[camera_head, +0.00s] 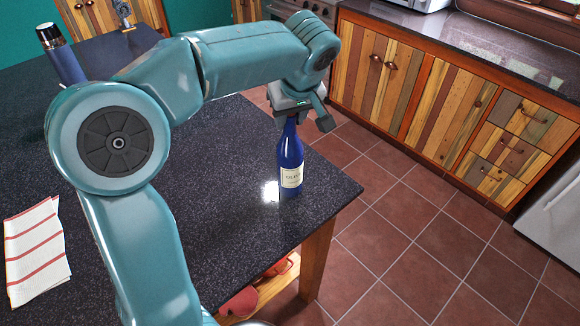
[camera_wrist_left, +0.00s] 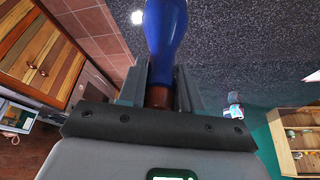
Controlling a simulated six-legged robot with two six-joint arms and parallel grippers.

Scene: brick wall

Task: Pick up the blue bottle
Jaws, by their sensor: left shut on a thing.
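The blue bottle (camera_head: 291,165) has a pale label and stands upright at the right edge of the dark speckled counter (camera_head: 235,140). I cannot tell whether its base touches the counter. My left gripper (camera_head: 291,116) comes down over its top and is shut on the neck. The gripper hides the bottle's top in the head view. In the left wrist view, the blue bottle (camera_wrist_left: 166,35) stands between the two fingers of my left gripper (camera_wrist_left: 160,92), with a brown part of its neck between them. My right gripper is not in view.
A dark blue flask (camera_head: 62,58) stands at the counter's back left. A red-striped white towel (camera_head: 37,250) lies at the left. Wooden cabinets (camera_head: 440,110) line the right, across a clear tiled floor (camera_head: 400,215). Red items (camera_head: 240,301) sit on a shelf under the counter.

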